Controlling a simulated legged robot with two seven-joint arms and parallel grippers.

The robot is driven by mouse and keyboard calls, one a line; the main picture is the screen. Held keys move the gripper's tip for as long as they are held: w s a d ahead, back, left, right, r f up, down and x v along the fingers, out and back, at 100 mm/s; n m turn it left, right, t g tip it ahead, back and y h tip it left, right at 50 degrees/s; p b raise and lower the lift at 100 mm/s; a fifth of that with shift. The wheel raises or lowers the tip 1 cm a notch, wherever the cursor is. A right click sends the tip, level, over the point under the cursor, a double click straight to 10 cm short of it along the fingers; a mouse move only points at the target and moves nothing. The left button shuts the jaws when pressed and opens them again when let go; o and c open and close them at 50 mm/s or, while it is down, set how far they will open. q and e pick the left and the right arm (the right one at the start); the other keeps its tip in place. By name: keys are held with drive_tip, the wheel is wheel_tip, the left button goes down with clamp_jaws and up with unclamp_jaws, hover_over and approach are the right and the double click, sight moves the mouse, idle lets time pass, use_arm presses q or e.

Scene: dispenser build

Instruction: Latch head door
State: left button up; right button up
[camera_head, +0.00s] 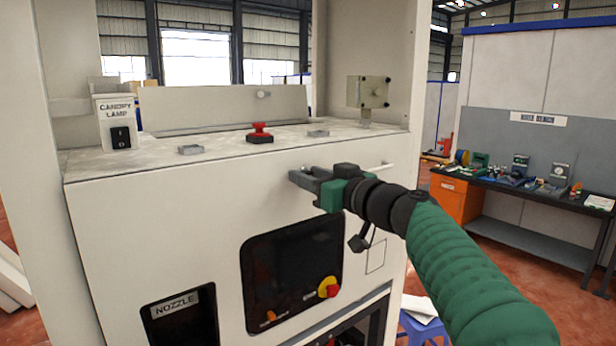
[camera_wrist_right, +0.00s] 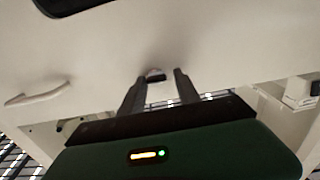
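The head door appears to be the white front panel (camera_head: 190,225) of the dispenser cabinet; it looks closed against the top. My right gripper (camera_head: 303,178) is in front of its upper edge, near the middle. In the right wrist view my right gripper (camera_wrist_right: 160,77) has its fingers apart. A small dark fitting (camera_wrist_right: 155,75), perhaps the latch, shows between the fingertips on the white panel. I cannot tell whether the fingers touch it. In the head view the gripper hides this fitting. My left gripper is in neither view.
A white handle (camera_head: 376,167) is on the panel right of my gripper. The top ledge carries a red button (camera_head: 260,133), small grey brackets (camera_head: 190,149) and the canopy lamp switch box (camera_head: 117,125). Below are a dark screen (camera_head: 290,270) and nozzle recess. A workbench (camera_head: 530,190) stands right.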

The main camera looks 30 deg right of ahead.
drive_tip(key=shift+d+f, duration=0.25)
drive_tip(key=shift+d, duration=0.4)
clamp_jaws()
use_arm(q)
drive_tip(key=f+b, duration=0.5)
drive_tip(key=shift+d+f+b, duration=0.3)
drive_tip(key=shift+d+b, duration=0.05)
use_arm(e)
drive_tip(key=m, duration=1.7)
drive_tip(key=shift+a+m, duration=0.4)
